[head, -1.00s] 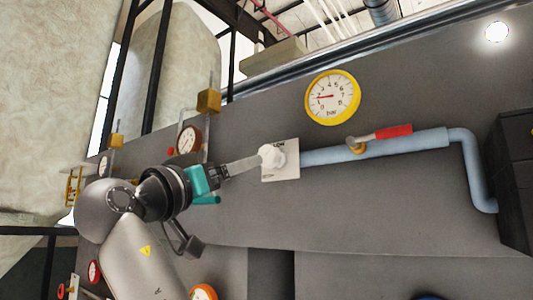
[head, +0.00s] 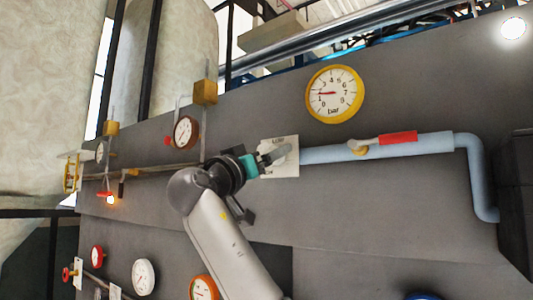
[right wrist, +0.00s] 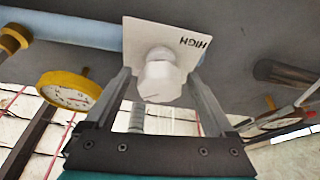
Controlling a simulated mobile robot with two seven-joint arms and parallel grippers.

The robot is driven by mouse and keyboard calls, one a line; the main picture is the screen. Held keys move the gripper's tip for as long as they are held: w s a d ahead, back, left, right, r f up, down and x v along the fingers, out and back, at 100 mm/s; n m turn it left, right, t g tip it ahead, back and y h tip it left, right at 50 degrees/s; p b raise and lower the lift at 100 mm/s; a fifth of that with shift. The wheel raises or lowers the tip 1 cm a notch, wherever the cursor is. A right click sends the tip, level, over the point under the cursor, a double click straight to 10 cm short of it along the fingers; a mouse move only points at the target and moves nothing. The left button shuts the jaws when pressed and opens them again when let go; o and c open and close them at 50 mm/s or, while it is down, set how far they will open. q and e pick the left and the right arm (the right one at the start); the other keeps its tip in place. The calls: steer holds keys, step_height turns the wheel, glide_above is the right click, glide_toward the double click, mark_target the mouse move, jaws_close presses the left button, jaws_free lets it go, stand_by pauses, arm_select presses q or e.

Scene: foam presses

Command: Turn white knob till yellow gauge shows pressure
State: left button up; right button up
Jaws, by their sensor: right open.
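The white knob (right wrist: 160,78) sits on a white plate (right wrist: 135,43) with "HIGH" lettering visible in the right wrist view. My right gripper (head: 279,155) is open, its two fingers on either side of the knob, with gaps visible between them and it. In the head view the fingers mostly hide the knob, and its plate (head: 292,168) shows around them. The yellow gauge (head: 335,94), marked "bar", is above and right of the knob; its red needle points left, around the 1 to 2 marks. My left gripper is not in view.
A blue pipe (head: 330,153) runs right from the plate and carries a red-handled valve (head: 398,138). A brown-rimmed gauge (head: 186,132) and a brass block (head: 205,92) are on the panel to the left. A dark box (head: 515,200) stands at far right.

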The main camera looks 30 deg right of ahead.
steer(key=shift+c, duration=0.3)
steer(key=c, duration=1.3)
steer(key=shift+m, duration=0.4)
steer(key=m+g, duration=0.1)
steer(key=m, duration=0.1)
steer(key=shift+m+h, duration=0.3)
steer(key=shift+m, duration=0.1)
steer(key=m+g, duration=0.2)
steer(key=m, duration=0.2)
steer(key=m+g, duration=0.2)
steer(key=m, duration=0.1)
steer(key=shift+r+m+g, duration=0.1)
steer(key=shift+m+g, duration=0.2)
steer(key=shift+m, duration=0.1)
steer(key=m+g, duration=0.2)
steer(key=m, duration=0.2)
steer(key=shift+m, duration=0.4)
steer(key=shift+m+g+y, duration=0.5)
steer(key=shift+m+g, duration=0.1)
steer(key=shift+m, duration=1.4)
